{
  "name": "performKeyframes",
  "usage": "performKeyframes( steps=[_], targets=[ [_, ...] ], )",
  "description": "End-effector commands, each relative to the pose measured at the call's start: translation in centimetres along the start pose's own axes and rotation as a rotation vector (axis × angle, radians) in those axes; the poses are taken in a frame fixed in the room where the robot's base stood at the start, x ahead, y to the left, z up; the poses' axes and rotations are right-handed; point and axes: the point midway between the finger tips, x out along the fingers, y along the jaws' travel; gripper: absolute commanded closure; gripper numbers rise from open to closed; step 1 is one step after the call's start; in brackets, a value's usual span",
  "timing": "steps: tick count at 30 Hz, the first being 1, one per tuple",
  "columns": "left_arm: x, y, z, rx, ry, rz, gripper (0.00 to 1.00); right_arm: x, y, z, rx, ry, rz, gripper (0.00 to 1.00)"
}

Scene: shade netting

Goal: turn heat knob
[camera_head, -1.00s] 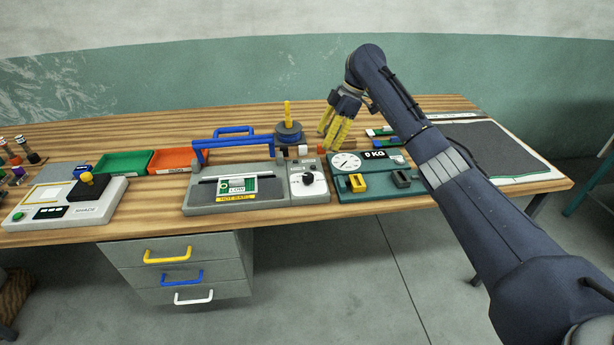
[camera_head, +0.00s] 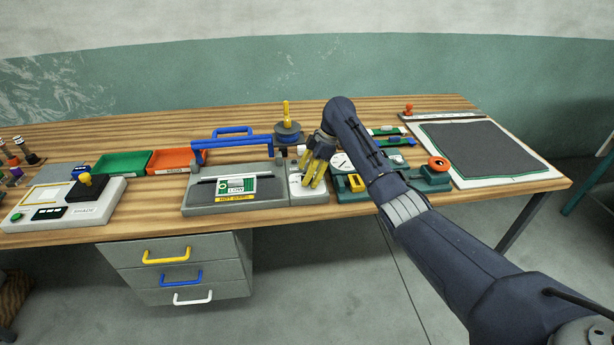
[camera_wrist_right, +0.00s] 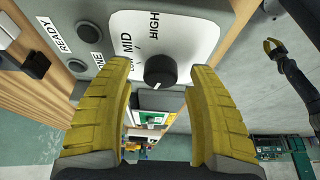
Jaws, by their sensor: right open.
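The black heat knob (camera_wrist_right: 160,71) sits on a white dial plate (camera_wrist_right: 185,35) marked MID and HIGH, with another word partly hidden by a finger. My right gripper (camera_head: 314,178) is over the knob panel at the right end of the grey sealing machine (camera_head: 240,200) and hides the knob in the head view. In the right wrist view its yellow fingers (camera_wrist_right: 160,75) are open, one on each side of the knob, with gaps visible. A distant arm with yellow fingers, apparently my left gripper (camera_wrist_right: 271,46), shows small in the wrist view.
A blue bar handle (camera_head: 232,142) spans the machine. A green scale base (camera_head: 432,182) stands close to the right of it, beneath my arm. Green (camera_head: 123,162) and orange (camera_head: 172,160) trays lie behind to the left. A dark mat (camera_head: 485,150) lies at right.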

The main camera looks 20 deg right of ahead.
Motion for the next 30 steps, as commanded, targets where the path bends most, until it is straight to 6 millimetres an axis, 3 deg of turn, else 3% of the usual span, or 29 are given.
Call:
performKeyframes(
  steps=[14, 27, 30],
  targets=[
    [0.00, 0.00, -0.01, 0.000, 0.000, 0.000, 1.00, 0.62, -0.02, 0.04, 0.001, 0.000, -0.001, 0.42],
    [0.00, 0.00, -0.02, 0.000, 0.000, 0.000, 1.00, 0.61, -0.02, 0.02, 0.001, 0.000, -0.001, 0.94],
    [0.00, 0.00, -0.02, 0.000, 0.000, 0.000, 1.00, 0.62, -0.03, 0.00, 0.000, 0.000, -0.001, 1.00]
  ],
)
